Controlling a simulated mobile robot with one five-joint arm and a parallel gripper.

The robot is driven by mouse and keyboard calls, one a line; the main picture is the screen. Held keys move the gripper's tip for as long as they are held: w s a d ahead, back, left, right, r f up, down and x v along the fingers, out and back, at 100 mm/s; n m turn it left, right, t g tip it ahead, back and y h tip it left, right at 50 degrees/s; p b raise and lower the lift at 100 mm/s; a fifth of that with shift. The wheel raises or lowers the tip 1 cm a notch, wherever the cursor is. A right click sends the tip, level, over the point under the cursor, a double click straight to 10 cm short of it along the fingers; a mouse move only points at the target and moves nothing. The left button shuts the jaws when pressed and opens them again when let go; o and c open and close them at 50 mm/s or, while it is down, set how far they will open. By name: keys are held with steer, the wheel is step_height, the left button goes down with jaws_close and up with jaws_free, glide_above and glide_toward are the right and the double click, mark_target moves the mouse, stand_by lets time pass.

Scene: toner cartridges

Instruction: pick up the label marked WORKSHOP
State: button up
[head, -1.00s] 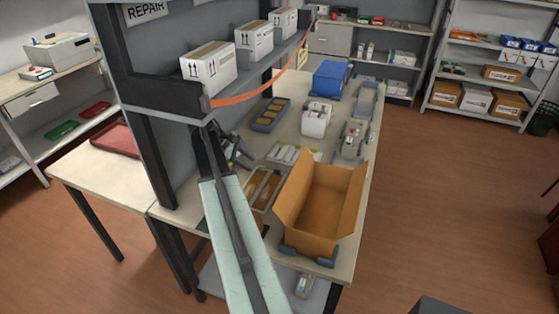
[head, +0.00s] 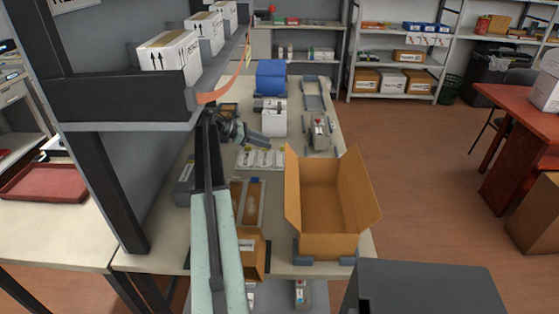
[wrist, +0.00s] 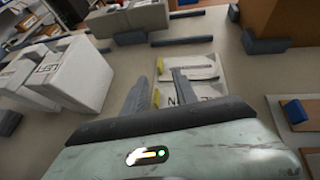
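Several white labels (head: 260,158) lie in a row on the workbench in the head view, too small to read. In the wrist view, a pale label (wrist: 190,66) with a yellow tab lies just beyond my gripper, and another label (wrist: 210,90) with dark lettering lies nearer, partly covered by a finger. Only a fragment ending in N can be read, so I cannot tell which label says WORKSHOP. My gripper (wrist: 158,88) is open, with its two fingers apart and no held object visible between them. Its height above the labels is unclear.
An open cardboard box (head: 325,195) stands right of the labels. White cartons (wrist: 70,75) are on the left in the wrist view. A blue bin (head: 271,77) and a white unit (head: 273,117) stand farther back. The shelf with boxes (head: 168,50) overhangs the bench's left side.

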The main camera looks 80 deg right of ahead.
mark_target(278, 152)
steer(key=b+x, duration=0.2)
steer(key=x, duration=0.4)
steer(key=shift+s+d, duration=0.1)
steer(key=shift+s, duration=0.2)
steer(key=shift+r, duration=0.1)
steer(key=shift+c, duration=0.3)
jaws_close()
